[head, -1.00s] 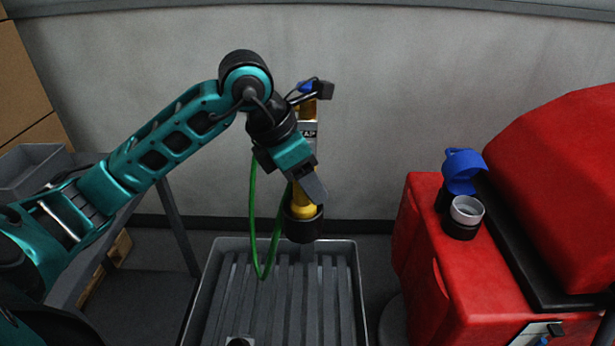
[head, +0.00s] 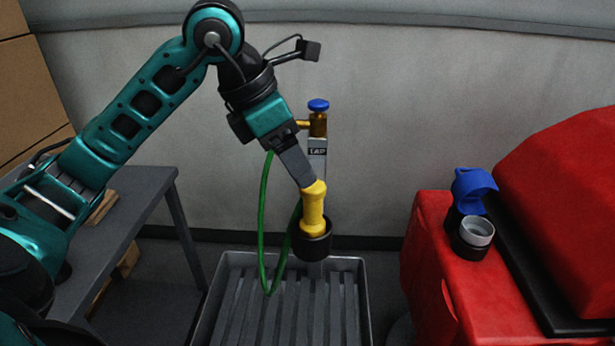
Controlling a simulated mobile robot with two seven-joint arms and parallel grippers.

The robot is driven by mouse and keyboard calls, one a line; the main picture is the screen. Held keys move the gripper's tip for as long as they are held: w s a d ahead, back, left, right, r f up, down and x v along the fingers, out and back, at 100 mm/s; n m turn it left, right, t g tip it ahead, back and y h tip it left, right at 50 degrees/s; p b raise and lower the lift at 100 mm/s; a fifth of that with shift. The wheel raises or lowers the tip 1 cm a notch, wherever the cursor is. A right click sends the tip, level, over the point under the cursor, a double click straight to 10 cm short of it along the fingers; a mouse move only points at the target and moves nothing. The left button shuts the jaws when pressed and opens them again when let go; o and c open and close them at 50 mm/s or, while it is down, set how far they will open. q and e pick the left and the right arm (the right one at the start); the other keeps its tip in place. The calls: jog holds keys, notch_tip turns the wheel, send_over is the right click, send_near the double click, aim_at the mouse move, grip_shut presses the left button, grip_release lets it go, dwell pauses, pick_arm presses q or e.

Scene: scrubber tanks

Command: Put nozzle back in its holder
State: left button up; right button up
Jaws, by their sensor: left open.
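The yellow nozzle (head: 314,205) stands upright in its black cup-shaped holder (head: 312,246), in front of the tap post. A green hose (head: 264,215) hangs in a loop to the left of it. My left gripper (head: 306,180) is open, its fingers pointing down at the top of the nozzle. In this view the fingers overlap one another, and I cannot tell whether they touch the nozzle. The nozzle's lower end is hidden inside the holder. My right gripper is not in view.
A tap (head: 318,122) with a blue knob is just behind my left gripper. A grey slatted basin (head: 225,300) lies below. A red machine (head: 430,240) with an open blue cap (head: 474,188) stands at right, a grey table (head: 120,230) at left.

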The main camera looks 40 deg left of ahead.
pick_arm(q)
jog(key=v, duration=0.2)
jog(key=shift+s+a+r, duration=0.1)
jog(key=shift+r, duration=0.15)
dwell(0.5)
